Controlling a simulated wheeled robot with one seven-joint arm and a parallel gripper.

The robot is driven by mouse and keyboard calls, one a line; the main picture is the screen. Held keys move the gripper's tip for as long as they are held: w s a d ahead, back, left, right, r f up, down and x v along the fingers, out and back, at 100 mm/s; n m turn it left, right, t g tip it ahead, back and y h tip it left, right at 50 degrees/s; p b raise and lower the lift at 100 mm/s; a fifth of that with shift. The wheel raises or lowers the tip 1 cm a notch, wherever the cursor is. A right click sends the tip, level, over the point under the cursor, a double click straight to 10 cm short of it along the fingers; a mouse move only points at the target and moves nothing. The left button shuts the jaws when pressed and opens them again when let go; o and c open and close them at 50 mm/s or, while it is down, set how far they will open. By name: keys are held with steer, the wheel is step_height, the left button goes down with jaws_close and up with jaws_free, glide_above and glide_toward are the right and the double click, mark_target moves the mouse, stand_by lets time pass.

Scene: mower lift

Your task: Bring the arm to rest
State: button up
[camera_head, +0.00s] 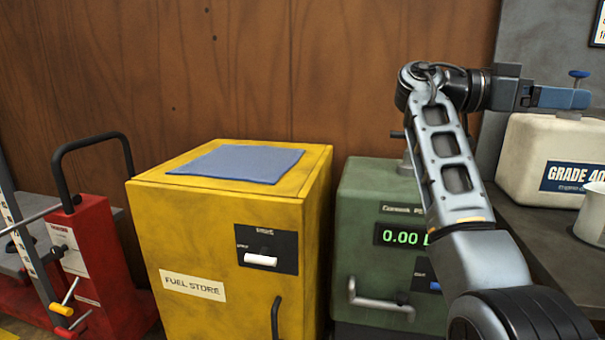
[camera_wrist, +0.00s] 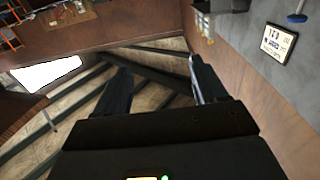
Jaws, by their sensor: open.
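My arm rises at the right of the head view, bends at its elbow and reaches level to the right. My gripper (camera_head: 562,97) is side-on at its end, above the white GRADE 40 canister (camera_head: 540,150); the picture does not settle whether they touch. In the wrist view my gripper (camera_wrist: 158,66) shows two dark fingers spread apart, with nothing between them. My forearm partly covers the green pump box (camera_head: 370,210).
The yellow fuel store (camera_head: 240,215) carries a blue cloth (camera_head: 240,162) on top. A red lift post (camera_head: 95,250) stands at left. A white cup (camera_head: 592,215) stands on the counter (camera_head: 530,225) at right. A blue knob (camera_head: 579,74) shows beside my gripper.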

step_height(320, 180, down, 25)
steer(key=n+t+p, duration=0.2)
steer(key=n+t, duration=0.8)
steer(key=n, duration=0.2)
steer(key=s+a+f+n+t+y+p, duration=0.1)
steer(key=s+a+f+n+t+y, duration=0.3)
steer(key=f, duration=0.5)
steer(key=s+a+f+n+t+y+p, duration=0.1)
steer(key=s+a+f+n+t+y, duration=0.15)
steer(key=s+f, duration=0.5)
steer(key=s+a+f+n+t+y+p, duration=0.15)
steer(key=s+a+y, duration=0.3)
steer(key=s, duration=0.55)
steer(key=s+a+f+n+y, duration=0.25)
steer(key=s+a+y, duration=0.2)
steer(key=s, duration=0.55)
steer(key=s+a+r+m+t+y+p, duration=0.1)
steer(key=s+a+r, duration=0.3)
steer(key=s+r, duration=1.2)
steer(key=shift+s+a+r+t+y+p, duration=0.15)
steer(key=shift+s+r+t+y+p, duration=0.2)
steer(key=shift+r+t+p, duration=0.3)
